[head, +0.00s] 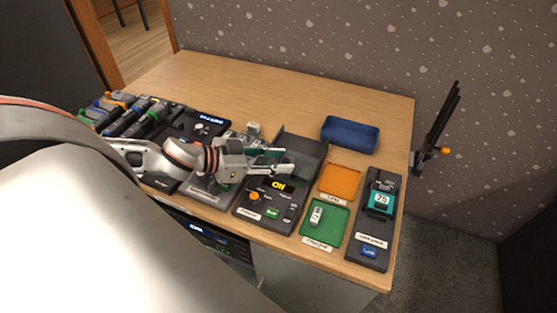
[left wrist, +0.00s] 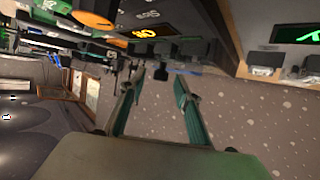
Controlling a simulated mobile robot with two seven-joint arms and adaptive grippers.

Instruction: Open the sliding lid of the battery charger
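The battery charger (head: 246,211) is a dark box in the middle of the desk's front part, with an orange-lit display, an orange knob and a green label. A dark, smoky panel (head: 310,147), which looks like its sliding lid, covers the far part. My left gripper (head: 292,164) is over the charger, at the near edge of this panel. In the left wrist view its two fingers (left wrist: 158,80) are apart with nothing between them, close to dark parts by the display (left wrist: 150,32). I cannot tell whether they touch the lid. My right gripper is not in view.
Right of the charger are an orange tray (head: 340,180), a green tray (head: 337,222) holding a small pale battery, and a dark tester (head: 371,246). A blue bin (head: 350,135) stands behind. Several devices crowd the left. The back of the desk (head: 260,85) is clear.

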